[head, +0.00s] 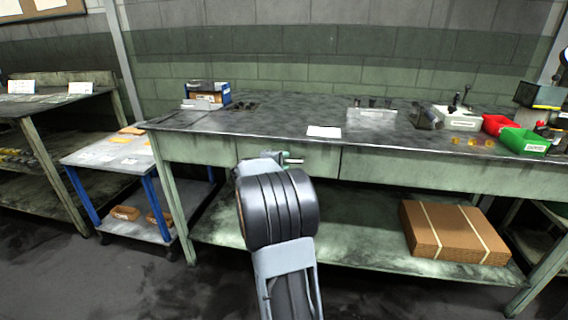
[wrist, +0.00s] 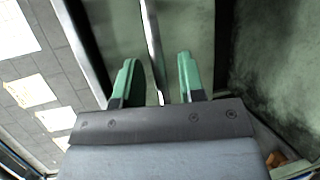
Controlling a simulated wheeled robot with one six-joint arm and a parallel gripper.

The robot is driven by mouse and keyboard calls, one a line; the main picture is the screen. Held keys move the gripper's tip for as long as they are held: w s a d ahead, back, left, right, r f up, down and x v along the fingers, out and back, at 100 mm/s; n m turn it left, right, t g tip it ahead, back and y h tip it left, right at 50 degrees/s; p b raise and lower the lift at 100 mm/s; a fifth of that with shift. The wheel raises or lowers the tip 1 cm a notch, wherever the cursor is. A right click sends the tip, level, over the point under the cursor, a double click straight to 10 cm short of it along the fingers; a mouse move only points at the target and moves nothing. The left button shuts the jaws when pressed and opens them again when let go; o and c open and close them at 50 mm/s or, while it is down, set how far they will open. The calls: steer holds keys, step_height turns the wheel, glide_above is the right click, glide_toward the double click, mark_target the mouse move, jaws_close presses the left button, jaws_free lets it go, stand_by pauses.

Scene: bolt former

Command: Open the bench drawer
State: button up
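The bench drawer (head: 322,160) is a pale green front panel under the dark bench top, and it looks closed. My gripper (head: 292,157) is in front of its left part, and my wrist hides some of the panel in the head view. In the wrist view the two green fingers of my gripper (wrist: 157,80) stand apart, pointing at the green panel (wrist: 118,30). A thin bright metal bar (wrist: 152,45), which looks like the drawer handle, runs between them. A gap shows between the bar and each finger. I cannot tell how deep the fingers reach around it.
The bench top (head: 270,118) bears a white sheet (head: 324,131), a red bin (head: 495,124) and a green bin (head: 524,141). A cardboard stack (head: 450,232) lies on the lower shelf. A blue-legged cart (head: 110,152) stands at the left.

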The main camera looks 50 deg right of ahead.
steer(key=shift+d, duration=0.4)
jaws_close()
stand_by(0.4)
